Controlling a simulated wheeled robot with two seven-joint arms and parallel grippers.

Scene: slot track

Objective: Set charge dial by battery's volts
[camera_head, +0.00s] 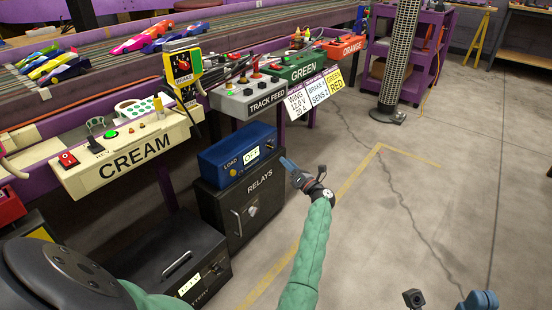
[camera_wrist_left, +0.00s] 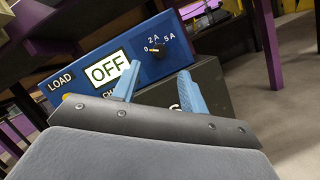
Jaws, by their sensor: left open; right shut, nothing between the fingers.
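The blue charger box (camera_head: 237,155) sits on the black RELAYS cabinet (camera_head: 240,205). In the left wrist view its charge dial (camera_wrist_left: 157,48) is a small dark knob with 2A and 5A marks above it. My right gripper (camera_head: 480,299) shows only partly at the bottom edge, shut.
A cream control panel (camera_head: 137,155) and a grey TRACK FEED panel (camera_head: 262,100) hang along the purple track table. White and yellow cards (camera_head: 312,95) hang near the green panel. A round lattice column (camera_head: 398,60) stands behind. The floor at right is clear.

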